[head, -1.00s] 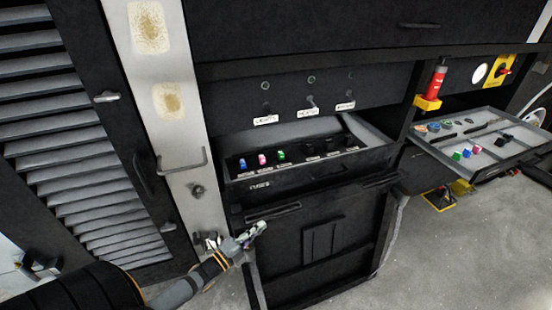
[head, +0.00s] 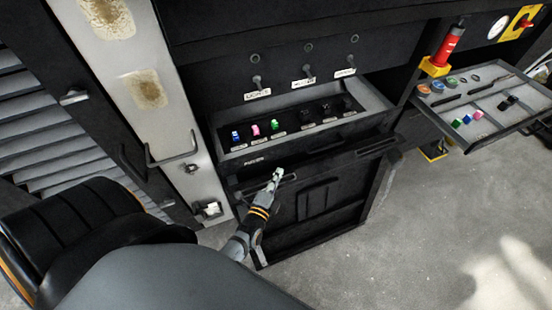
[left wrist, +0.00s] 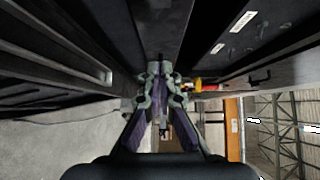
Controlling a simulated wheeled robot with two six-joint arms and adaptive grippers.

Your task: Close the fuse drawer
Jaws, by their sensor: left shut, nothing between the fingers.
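The black fuse drawer (head: 328,143) stands pulled out of the dark cabinet in the head view. Blue, pink and green fuses (head: 255,130) and several black ones sit in a row inside it. My left gripper (head: 276,175) is shut and empty, just below and in front of the drawer's front face. I cannot tell whether it touches the cabinet. In the left wrist view its fingers (left wrist: 160,72) are together, with dark cabinet faces on both sides. My right gripper is in neither view.
A grey tray (head: 507,122) with small parts is pulled out at the right. Three labelled switches (head: 308,70) are on the panel above the drawer. A white post with a handle (head: 172,152) is at left. The floor (head: 400,250) at right is clear.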

